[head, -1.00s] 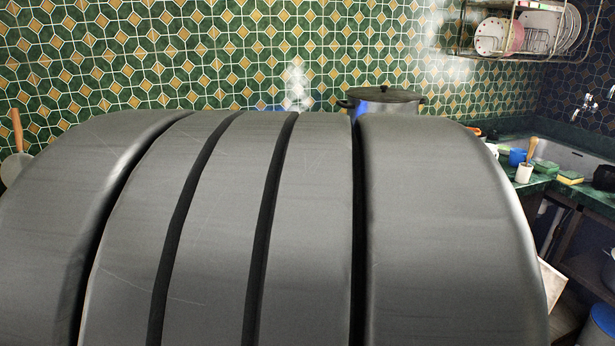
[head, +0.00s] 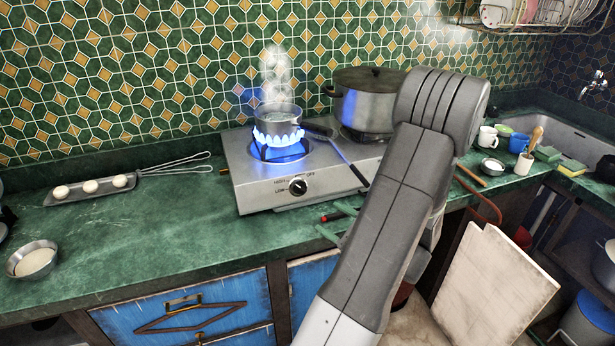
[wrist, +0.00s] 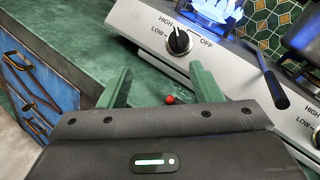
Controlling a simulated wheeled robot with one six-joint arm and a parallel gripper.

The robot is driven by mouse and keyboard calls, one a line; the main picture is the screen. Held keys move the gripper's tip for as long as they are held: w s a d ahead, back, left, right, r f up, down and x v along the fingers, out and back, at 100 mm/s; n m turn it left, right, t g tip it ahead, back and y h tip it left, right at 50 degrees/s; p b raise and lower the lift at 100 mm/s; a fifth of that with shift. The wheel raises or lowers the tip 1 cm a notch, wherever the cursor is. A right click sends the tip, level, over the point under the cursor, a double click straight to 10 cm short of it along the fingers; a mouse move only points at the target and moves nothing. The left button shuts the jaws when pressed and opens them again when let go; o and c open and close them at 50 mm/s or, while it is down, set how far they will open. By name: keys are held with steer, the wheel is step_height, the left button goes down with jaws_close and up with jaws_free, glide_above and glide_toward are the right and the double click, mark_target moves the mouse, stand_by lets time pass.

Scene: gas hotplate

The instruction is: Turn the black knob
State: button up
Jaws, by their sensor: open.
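The black knob (head: 297,187) is on the front panel of the silver gas hotplate (head: 262,195), between HIGH/LOW and OFF labels. It also shows in the wrist view (wrist: 179,41), its white mark pointing roughly up, near HIGH. Blue flames burn on the burner above it, under a small steaming pot (head: 278,118). My gripper has green fingers, spread apart and empty in the wrist view (wrist: 160,78). The knob lies beyond the fingertips, not between them or touching them. In the head view my gripper (head: 335,222) is in front and to the right of the knob, partly hidden by my arm.
A large lidded pot (head: 366,100) stands on the hotplate's right side, behind my arm. A red-tipped object (wrist: 172,99) lies near my fingers. A second knob (wrist: 317,137) shows at the wrist view's right edge. The counter (head: 150,235) left of the hotplate is mostly clear.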

mark_target(304, 190)
steer(key=shift+m+t+h, duration=0.3)
steer(key=shift+m+t, duration=0.1)
steer(key=shift+t, duration=0.2)
steer(key=p+x, duration=0.1)
steer(key=x, duration=0.3)
steer(key=w+d+p+x, duration=0.1)
steer(key=x, duration=0.4)
steer(key=d+p+x, duration=0.1)
steer(key=x, duration=0.4)
steer(key=shift+w+r, duration=0.15)
steer(key=shift+w, duration=0.1)
steer(key=c, duration=1)
